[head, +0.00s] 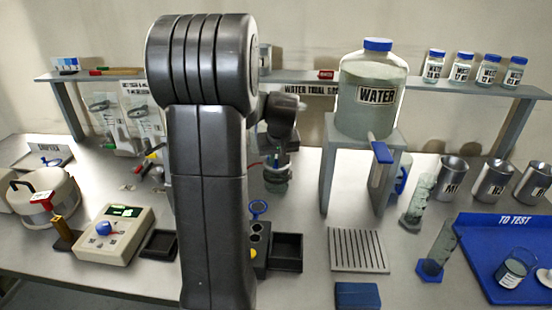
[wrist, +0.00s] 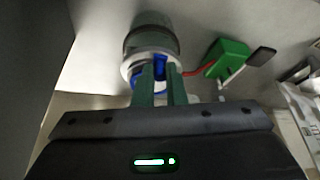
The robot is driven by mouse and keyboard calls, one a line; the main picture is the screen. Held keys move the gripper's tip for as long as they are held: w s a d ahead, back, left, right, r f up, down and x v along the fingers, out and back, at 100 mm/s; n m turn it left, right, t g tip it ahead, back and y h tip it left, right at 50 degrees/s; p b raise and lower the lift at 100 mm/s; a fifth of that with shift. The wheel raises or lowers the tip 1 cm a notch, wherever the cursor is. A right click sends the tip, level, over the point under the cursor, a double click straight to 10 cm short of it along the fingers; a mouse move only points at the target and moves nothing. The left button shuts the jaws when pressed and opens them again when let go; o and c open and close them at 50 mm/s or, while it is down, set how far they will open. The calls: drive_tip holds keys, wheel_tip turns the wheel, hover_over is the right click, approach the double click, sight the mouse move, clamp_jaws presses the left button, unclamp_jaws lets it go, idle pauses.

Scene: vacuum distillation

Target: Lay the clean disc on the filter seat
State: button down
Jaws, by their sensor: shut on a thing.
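In the wrist view my gripper (wrist: 161,70) is shut on a small blue piece, seemingly the tab of the clean disc (wrist: 160,64). The disc's face cannot be made out clearly. The fingertips are right at a white ring, seemingly the filter seat (wrist: 127,70), by a cylindrical glass vessel (wrist: 150,40). I cannot tell whether disc and seat touch. In the head view my arm hides most of this spot; a glass vessel (head: 277,182) shows just right of it.
A green block (wrist: 228,56) with a red lead is beside the vessel in the wrist view. In the head view, a water carboy (head: 372,105) on a stand is to the right, with a slotted rack (head: 358,250) in front. A blue tray (head: 480,265) lies far right.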

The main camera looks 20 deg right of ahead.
drive_tip(key=shift+f, duration=0.3)
drive_tip(key=c, duration=1.4)
unclamp_jaws()
drive_tip(key=v, duration=1.3)
drive_tip(key=shift+r+b, duration=0.35)
drive_tip(key=shift+r, duration=0.05)
